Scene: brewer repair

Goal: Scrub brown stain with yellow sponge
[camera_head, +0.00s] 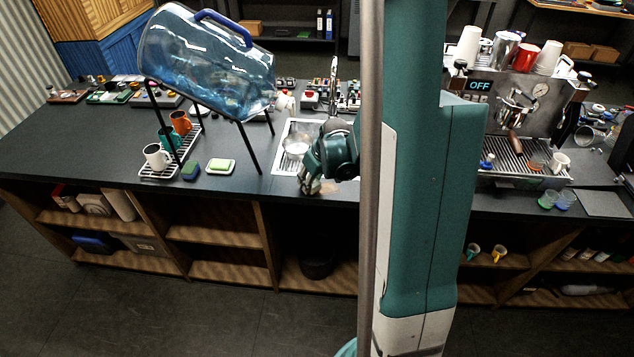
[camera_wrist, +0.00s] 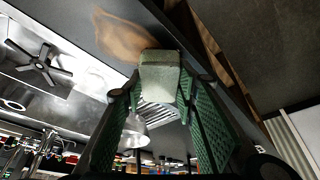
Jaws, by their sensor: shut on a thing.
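My gripper (camera_head: 312,184) is over the front edge of the dark counter, just in front of the sink. In the wrist view my gripper (camera_wrist: 160,95) is shut on a block-shaped sponge (camera_wrist: 160,72), which looks pale grey-yellow in this light. The brown stain (camera_wrist: 118,36) is an irregular patch on the counter between the sink and the front edge. The sponge's far end is beside the stain in the picture; I cannot tell whether it touches the counter. My gripper largely hides the sponge in the head view.
The metal sink (camera_head: 291,162) is just behind my gripper. A pale green sponge on a white dish (camera_head: 220,167) and a dark blue-green block (camera_head: 190,169) lie to the left. A large blue bottle (camera_head: 205,65) leans on a black stand. The espresso machine (camera_head: 520,120) stands right.

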